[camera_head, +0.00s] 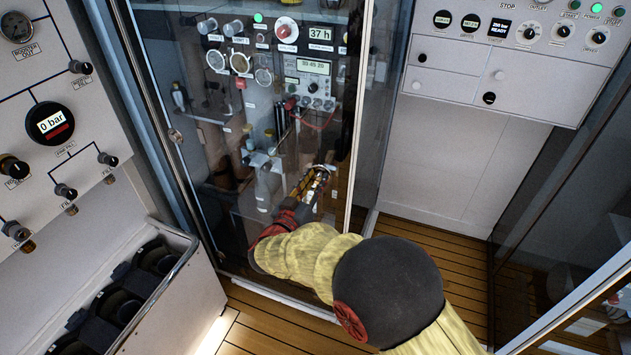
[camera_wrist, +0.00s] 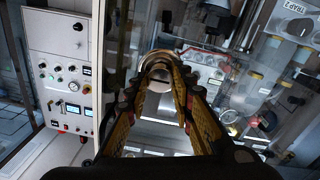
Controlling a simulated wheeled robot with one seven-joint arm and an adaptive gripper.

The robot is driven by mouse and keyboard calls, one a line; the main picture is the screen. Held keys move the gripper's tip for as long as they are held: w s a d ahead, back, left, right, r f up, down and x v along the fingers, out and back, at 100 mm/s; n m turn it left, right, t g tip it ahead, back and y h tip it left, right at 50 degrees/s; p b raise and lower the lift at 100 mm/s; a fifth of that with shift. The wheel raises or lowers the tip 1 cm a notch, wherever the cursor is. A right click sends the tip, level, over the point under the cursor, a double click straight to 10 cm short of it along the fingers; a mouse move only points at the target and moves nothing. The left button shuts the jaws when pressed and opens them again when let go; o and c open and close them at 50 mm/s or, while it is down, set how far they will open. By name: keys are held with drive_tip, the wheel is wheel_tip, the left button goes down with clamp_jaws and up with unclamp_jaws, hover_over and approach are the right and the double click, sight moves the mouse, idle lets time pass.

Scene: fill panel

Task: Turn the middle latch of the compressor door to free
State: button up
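The compressor door (camera_head: 357,100) is a glass panel in a metal frame, and it appears closed. My gripper (camera_head: 319,178) is at the lower right part of the glass, close to the door's right frame post. In the wrist view, the yellow-and-black fingers of my gripper (camera_wrist: 161,68) lean inward on both sides of a grey, rounded metal piece, which looks like the middle latch (camera_wrist: 158,77). The fingers appear to be closed on it. The fingertips and my arm hide part of the latch, so its turn angle cannot be read.
A gauge panel (camera_head: 88,60) and an open bin (camera_head: 190,262) with dark round items stand at the left. A white control cabinet (camera_head: 465,150) stands at the right. Another glass panel (camera_head: 570,210) is at far right. Wooden floor (camera_head: 425,240) is free between them.

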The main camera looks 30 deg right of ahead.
clamp_jaws()
drive_tip(key=m, duration=0.4)
drive_tip(key=shift+m, duration=0.3)
drive_tip(key=m+b, duration=0.2)
drive_tip(key=m, duration=0.1)
drive_tip(key=shift+s+d+m+y, duration=0.1)
drive_tip(key=shift+m+y, duration=0.2)
drive_tip(key=m+b, duration=0.2)
drive_tip(key=m, duration=0.2)
drive_tip(key=shift+s+m, duration=0.1)
drive_tip(key=shift+m, duration=2.5)
drive_tip(key=shift+f, duration=0.1)
